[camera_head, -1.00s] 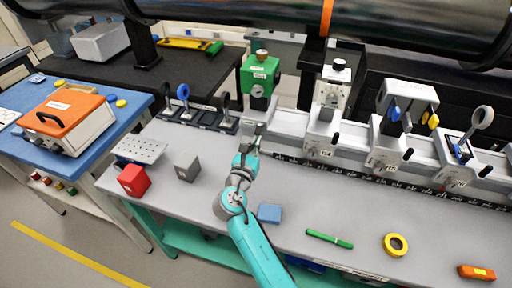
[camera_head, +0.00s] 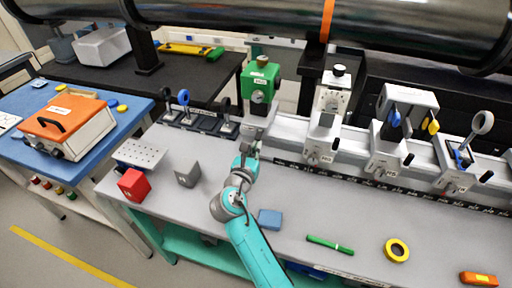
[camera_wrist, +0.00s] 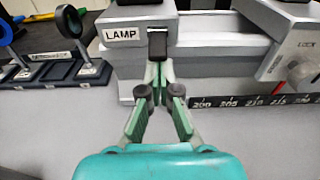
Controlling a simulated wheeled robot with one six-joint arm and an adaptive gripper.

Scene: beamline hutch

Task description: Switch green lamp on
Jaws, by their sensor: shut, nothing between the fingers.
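The green lamp housing (camera_head: 262,78) stands on a grey mount at the left end of the rail, with a round front element. I cannot tell if it is lit. In the wrist view, a white label reading LAMP (camera_wrist: 123,34) is on the mount's front face, with a dark rocker-like switch (camera_wrist: 157,44) to its right. My gripper (camera_wrist: 158,72) is shut and empty, its fingertips just in front of and below the switch; contact cannot be made out. In the head view, my gripper (camera_head: 249,141) is at the foot of the lamp mount.
Right along the rail stand a white device (camera_head: 333,90) and several other mounts. A dark holder with round optics (camera_head: 203,122) is on the left.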

